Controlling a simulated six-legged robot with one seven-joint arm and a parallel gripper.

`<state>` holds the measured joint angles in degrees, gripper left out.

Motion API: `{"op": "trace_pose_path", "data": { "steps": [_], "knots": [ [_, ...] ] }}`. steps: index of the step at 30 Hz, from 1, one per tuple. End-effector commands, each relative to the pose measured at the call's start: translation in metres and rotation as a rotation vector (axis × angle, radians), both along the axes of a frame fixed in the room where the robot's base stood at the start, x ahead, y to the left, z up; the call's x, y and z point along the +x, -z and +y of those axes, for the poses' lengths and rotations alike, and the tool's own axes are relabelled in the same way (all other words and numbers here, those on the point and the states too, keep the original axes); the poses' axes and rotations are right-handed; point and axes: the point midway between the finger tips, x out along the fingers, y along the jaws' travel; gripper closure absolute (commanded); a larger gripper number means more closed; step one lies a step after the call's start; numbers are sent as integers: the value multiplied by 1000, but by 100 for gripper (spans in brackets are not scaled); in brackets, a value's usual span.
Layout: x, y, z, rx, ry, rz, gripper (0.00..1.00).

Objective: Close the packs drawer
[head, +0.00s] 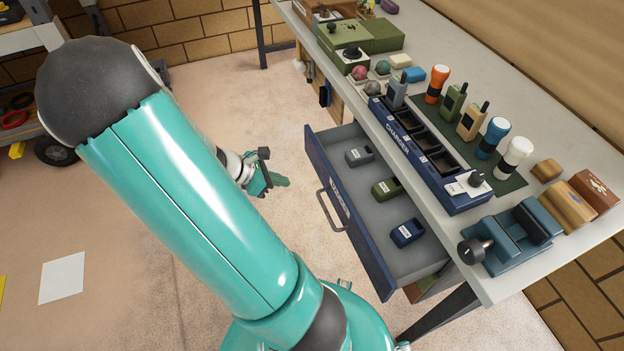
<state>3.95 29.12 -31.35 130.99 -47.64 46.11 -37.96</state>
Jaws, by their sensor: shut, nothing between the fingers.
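The packs drawer (318,165) is a blue-fronted drawer pulled well out from under the workbench. Its front has a grey bar handle (328,212) and a white label. Inside lie a grey pack (359,156), a green pack (387,187) and a blue pack (407,233), spaced apart. My gripper (279,181) is in the air to the left of the drawer front, apart from the handle. It is small in view and partly behind my teal arm. Its fingers are shut with nothing seen between them.
The workbench (480,262) holds a blue charger rack (432,165), radios, torches, a blue vise (512,236) and wooden blocks. A dark bench leg (436,315) stands near the drawer's near end. Open floor (210,90) lies left of the drawer. A wheeled cart (30,40) stands at far left.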

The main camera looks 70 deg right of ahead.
Motion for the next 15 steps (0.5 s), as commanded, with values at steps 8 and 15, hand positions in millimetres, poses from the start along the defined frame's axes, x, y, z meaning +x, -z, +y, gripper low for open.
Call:
{"op": "trace_pose_path", "data": {
  "steps": [8, 15],
  "knots": [
    [-20, 26, -20, 1, 4, 4, 100],
    [-45, 57, -45, 0, 4, 3, 100]
  ]
}}
